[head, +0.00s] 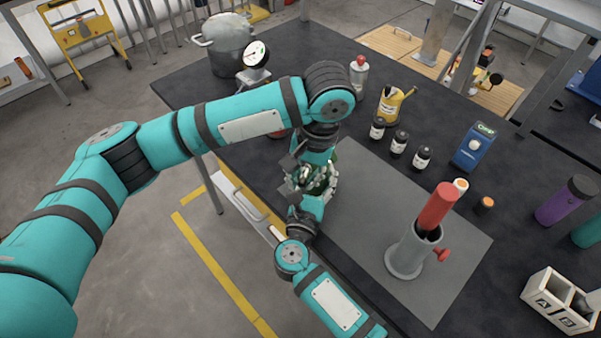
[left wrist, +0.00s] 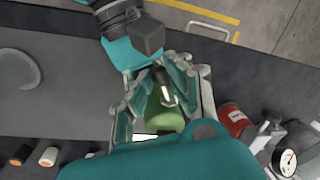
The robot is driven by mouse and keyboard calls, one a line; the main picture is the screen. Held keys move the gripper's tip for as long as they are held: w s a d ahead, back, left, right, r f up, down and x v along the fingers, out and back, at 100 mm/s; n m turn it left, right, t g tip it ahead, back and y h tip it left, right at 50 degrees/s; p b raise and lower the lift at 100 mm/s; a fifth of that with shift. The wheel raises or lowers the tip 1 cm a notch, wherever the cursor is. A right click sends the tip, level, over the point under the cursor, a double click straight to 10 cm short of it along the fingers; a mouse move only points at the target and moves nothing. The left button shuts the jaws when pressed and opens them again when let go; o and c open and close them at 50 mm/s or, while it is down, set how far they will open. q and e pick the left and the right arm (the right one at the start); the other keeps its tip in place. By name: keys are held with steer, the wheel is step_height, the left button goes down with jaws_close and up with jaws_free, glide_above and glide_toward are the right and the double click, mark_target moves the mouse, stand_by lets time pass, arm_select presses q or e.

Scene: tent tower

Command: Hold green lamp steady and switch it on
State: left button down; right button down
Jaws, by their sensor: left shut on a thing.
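The green lamp (head: 318,179) is at the near-left edge of the grey mat, mostly hidden by my two grippers. In the left wrist view its green body (left wrist: 163,117) shows between the fingers. My left gripper (head: 312,176) comes down from above and is shut on the lamp. My right gripper (head: 311,203) comes from the near side, with its tip close against the lamp; it also shows in the left wrist view (left wrist: 163,88). I cannot tell whether its fingers are open or shut, or whether they touch the lamp's switch.
A grey cylinder with a red handle (head: 437,206) stands on the grey mat (head: 365,215). Several dark bottles, a yellow can (head: 392,104) and a blue box (head: 474,147) stand behind. A pot (head: 224,45) and a gauge (head: 256,54) are at the back left. A red can (left wrist: 235,121) is near the lamp.

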arm_select(q)
steer(key=c, duration=1.3)
jaws_free()
steer(key=shift+o, duration=0.2)
step_height(320, 180, up, 12)
steer(key=d, duration=0.1)
steer(key=shift+s+d, duration=0.25)
steer(key=shift+d, duration=0.1)
arm_select(e)
steer(key=c, duration=0.5)
jaws_free()
steer(key=shift+s, duration=0.1)
